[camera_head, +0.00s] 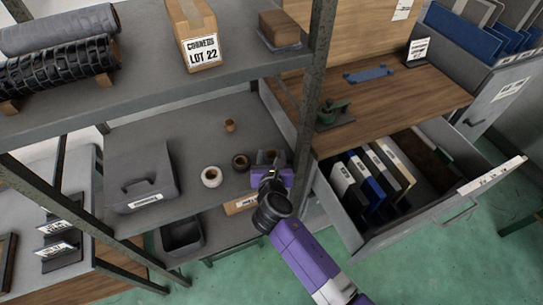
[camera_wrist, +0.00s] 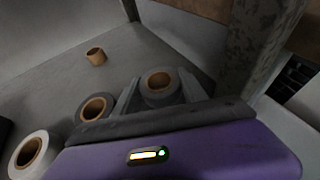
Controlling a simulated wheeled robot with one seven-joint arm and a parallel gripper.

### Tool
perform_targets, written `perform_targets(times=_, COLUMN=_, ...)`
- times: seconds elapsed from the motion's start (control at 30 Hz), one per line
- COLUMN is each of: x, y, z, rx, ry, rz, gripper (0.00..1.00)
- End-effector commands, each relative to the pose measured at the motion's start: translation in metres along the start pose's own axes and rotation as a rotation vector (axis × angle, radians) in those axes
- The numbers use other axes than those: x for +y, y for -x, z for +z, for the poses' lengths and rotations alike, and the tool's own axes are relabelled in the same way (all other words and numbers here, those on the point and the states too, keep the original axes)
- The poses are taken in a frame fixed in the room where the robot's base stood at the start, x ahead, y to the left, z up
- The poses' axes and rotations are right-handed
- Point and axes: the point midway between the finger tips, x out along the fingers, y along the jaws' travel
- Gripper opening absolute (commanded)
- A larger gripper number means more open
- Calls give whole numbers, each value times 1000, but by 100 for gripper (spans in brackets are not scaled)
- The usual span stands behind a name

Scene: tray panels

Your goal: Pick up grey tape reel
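The grey tape reel (camera_wrist: 160,97) with a brown core stands on the shelf in the wrist view, between the two fingers of my gripper (camera_wrist: 158,76). The fingers are spread, one on each side of the reel; I cannot tell whether they touch it. The near lower part of the reel is hidden by the gripper body. In the head view my purple gripper (camera_head: 270,172) is at the right of the middle shelf and covers much of the reel (camera_head: 262,156).
Left of it stand a dark reel (camera_wrist: 94,107), a white reel (camera_wrist: 29,153) and a small brown reel (camera_wrist: 96,56). A metal shelf post (camera_head: 306,120) rises close on the right. A grey lidded bin (camera_head: 140,175) is further left. An open drawer (camera_head: 345,215) holds binders.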

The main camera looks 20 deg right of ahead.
Motion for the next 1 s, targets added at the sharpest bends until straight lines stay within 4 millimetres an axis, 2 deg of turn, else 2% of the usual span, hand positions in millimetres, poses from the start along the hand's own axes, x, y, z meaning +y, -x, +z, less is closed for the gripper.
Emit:
perform_targets(times=0.03, x=0, y=0, z=0, rx=0, ry=0, rz=0, gripper=35)
perform_targets(times=0.17, x=0, y=0, z=0, rx=0, ry=0, rz=0, gripper=11)
perform_targets(times=0.57, x=0, y=3, z=8, rx=-1, ry=0, rz=0, gripper=11)
perform_targets(times=0.77, x=0, y=14, z=34, rx=-2, ry=-2, rz=1, gripper=11)
perform_targets(times=1.0, x=1, y=37, z=90, rx=-5, ry=-4, rz=3, gripper=11)
